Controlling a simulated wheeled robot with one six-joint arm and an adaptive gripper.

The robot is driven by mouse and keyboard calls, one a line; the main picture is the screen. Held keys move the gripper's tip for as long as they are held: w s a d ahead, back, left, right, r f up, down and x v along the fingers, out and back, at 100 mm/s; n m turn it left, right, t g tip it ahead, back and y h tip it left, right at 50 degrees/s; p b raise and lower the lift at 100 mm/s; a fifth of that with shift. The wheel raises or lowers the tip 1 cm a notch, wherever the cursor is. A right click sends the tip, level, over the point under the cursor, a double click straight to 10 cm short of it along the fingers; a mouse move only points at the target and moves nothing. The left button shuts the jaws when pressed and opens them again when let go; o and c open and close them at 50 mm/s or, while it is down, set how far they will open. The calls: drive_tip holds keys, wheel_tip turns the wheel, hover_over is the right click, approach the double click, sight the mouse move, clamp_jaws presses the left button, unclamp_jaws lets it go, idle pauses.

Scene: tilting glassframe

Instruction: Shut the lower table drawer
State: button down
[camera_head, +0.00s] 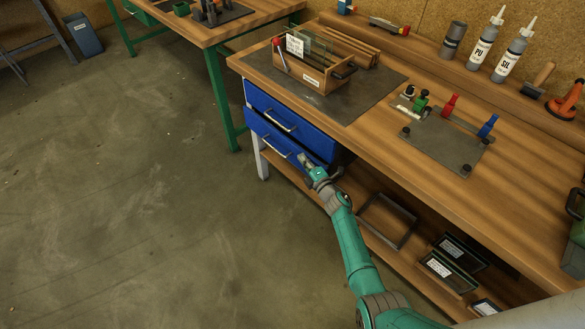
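The lower table drawer (268,137) is blue with a metal bar handle, below a matching blue upper drawer (291,117) at the left end of the workbench. The lower front appears to stand slightly out from under the upper one; how far is hard to tell. My gripper (304,158) is at the right part of the lower drawer's front, near the right end of its handle. Whether it touches the drawer cannot be made out. The gripper is small here, and its finger opening is unclear. My gripper and wrist hide the drawer's lower right corner.
The wooden workbench top (375,135) carries a box of glass panes (320,70), a clamping plate (440,145) and bottles. Below, a shelf (350,205) holds frames (388,220) beside my arm. A bench leg (260,158) stands at left. The floor (150,220) in front is clear.

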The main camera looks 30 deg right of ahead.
drive_tip(key=shift+w+d, duration=0.25)
drive_tip(key=shift+d, duration=0.5)
drive_tip(key=shift+w+d, duration=0.2)
drive_tip(key=shift+d, duration=0.5)
drive_tip(key=shift+d+r, duration=0.1)
drive_tip(key=shift+d, duration=0.05)
drive_tip(key=s+a, duration=0.1)
drive_tip(key=a, duration=0.3)
approach(309, 154)
drive_tip(key=a, duration=0.1)
drive_tip(key=s+a, duration=0.1)
drive_tip(key=a, duration=0.2)
drive_tip(key=shift+s+a+f, duration=0.15)
drive_tip(key=shift+s+f, duration=0.1)
drive_tip(key=shift+f, duration=0.15)
drive_tip(key=shift+s, duration=0.1)
